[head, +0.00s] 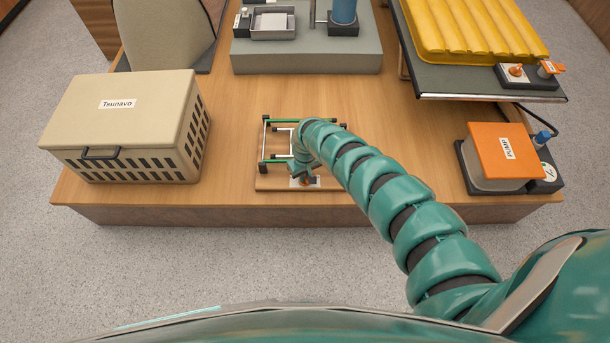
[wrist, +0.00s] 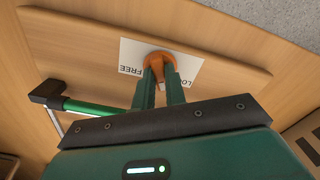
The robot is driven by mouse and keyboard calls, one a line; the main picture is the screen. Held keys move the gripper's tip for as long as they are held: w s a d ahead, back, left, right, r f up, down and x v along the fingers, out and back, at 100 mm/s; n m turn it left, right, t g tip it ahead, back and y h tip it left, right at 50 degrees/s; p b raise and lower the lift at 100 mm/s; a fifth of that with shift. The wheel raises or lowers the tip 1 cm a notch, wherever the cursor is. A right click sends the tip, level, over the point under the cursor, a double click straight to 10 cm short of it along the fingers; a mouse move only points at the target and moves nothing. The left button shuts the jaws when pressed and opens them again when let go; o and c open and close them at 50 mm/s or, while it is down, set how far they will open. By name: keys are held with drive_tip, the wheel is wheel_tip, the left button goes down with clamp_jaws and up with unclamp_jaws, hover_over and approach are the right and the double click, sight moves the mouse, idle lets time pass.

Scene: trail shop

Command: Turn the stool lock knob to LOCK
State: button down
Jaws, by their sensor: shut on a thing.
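The stool lock knob (wrist: 162,60) is orange and sits on a white label plate (wrist: 130,56) marked FREE and LOCK. In the wrist view, FREE is on the left and LOCK on the right, upside down and partly hidden. My gripper (wrist: 162,76) is shut on the knob, with both green fingers against it. The knob's pointer direction is hidden by the fingers. In the head view, my gripper (head: 303,176) is low over the knob at the front of a small stool frame (head: 264,145) with green and white bars on a wooden base.
A beige crate labelled Tsunavo (head: 120,125) stands to the left on the wooden table (head: 235,190). A grey block (head: 300,62) with a tray stands behind. An orange pump box (head: 503,155) and a raised yellow pad (head: 470,30) are to the right.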

drive_tip(key=shift+f+n, duration=0.1)
drive_tip(key=shift+n, duration=0.6)
drive_tip(key=shift+n+b, duration=0.45)
drive_tip(key=shift+n, duration=0.45)
drive_tip(key=c, duration=1.4)
unclamp_jaws()
drive_tip(key=shift+c, duration=0.2)
wheel_tip(320, 180, up, 18)
drive_tip(key=p, duration=0.4)
drive_tip(key=shift+f, duration=0.2)
